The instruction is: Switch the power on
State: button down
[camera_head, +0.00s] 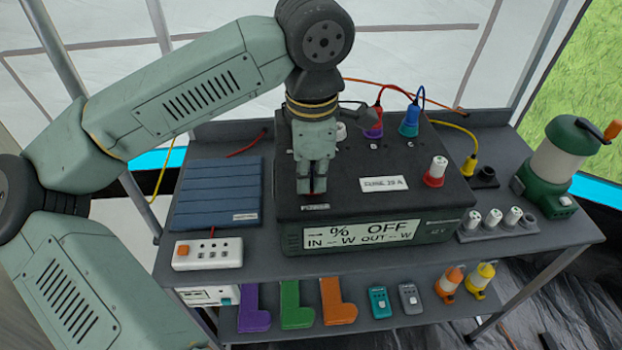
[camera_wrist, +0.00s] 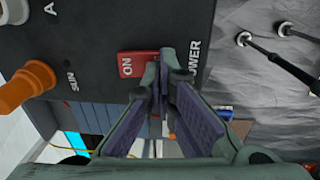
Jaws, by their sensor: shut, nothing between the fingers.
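The dark power box (camera_head: 420,201) stands on the grey table. Its front display (camera_head: 362,233) reads "-- % OFF" with dashes for IN and OUT watts. In the wrist view a red rocker switch (camera_wrist: 128,66) marked ON sits on the box top, beside the partly covered POWER label (camera_wrist: 194,60). My gripper (camera_head: 312,194) is over the front left of the box top, pointing down. In the wrist view my gripper (camera_wrist: 161,70) is shut and empty, its fingertips over the switch's right end and covering it. I cannot tell whether they touch it.
A blue folded panel (camera_head: 217,195) and a white power strip (camera_head: 208,253) lie left of the box. Coloured plugs, such as a blue one (camera_head: 410,122), stand on the box top. A green lantern (camera_head: 550,160) stands at the right. A lower shelf holds coloured brackets and small devices.

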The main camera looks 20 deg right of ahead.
aim_at(312, 191)
jog(key=shift+w+d+r, duration=0.2)
jog(key=shift+w+r, duration=0.1)
jog(key=shift+w, duration=0.4)
notch_tip(312, 191, up, 14)
jog(key=s, duration=0.2)
jog(key=shift+a+p, duration=0.25)
jog(key=shift+p, duration=0.2)
jog(key=shift+w, duration=0.1)
